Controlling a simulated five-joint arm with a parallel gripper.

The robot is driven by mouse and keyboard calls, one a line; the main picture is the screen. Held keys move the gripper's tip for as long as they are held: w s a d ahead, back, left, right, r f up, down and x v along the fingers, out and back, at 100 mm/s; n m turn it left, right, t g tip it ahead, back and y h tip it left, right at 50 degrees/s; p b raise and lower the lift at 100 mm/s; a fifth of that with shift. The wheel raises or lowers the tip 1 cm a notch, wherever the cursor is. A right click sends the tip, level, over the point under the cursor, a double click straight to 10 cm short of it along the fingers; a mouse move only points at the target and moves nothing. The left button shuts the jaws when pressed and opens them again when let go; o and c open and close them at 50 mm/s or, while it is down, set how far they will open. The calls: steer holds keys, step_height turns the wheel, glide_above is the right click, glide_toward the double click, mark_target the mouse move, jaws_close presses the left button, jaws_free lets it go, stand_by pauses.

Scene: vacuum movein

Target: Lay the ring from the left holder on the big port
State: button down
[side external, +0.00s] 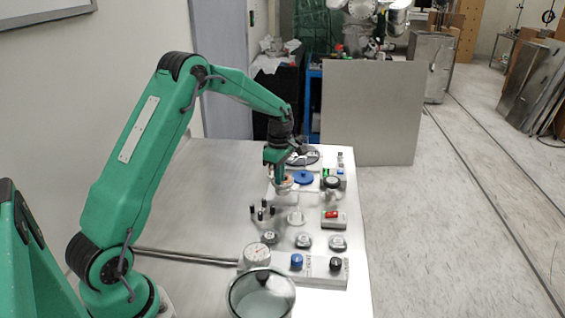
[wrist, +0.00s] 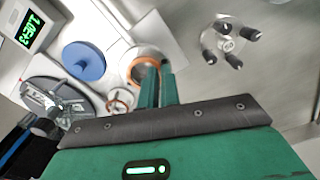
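My gripper (side external: 279,181) points down over the far part of the table. In the wrist view its two green fingers (wrist: 162,78) are close together, with the rim of an orange ring (wrist: 136,66) between their tips. The ring lies over a round white port (wrist: 127,62), off its middle; I cannot tell whether it touches it. In the side view the ring shows small at the fingertips. A second, smaller orange ring (wrist: 120,101) sits on a holder to the lower left in the wrist view. I cannot tell the left holder apart.
A blue disc (wrist: 83,61) (side external: 303,178) lies close by the port. A large grey disc (wrist: 42,92) is farther left. A black-knobbed fitting (wrist: 228,45) (side external: 262,211) stands on the other side. Gauges, a red-switch box (side external: 334,219) and a round pot (side external: 262,295) stand nearer.

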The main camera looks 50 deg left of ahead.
steer(key=c, duration=1.5)
jaws_free()
steer(key=shift+f, duration=0.15)
steer(key=shift+c, duration=0.2)
step_height(320, 180, up, 8)
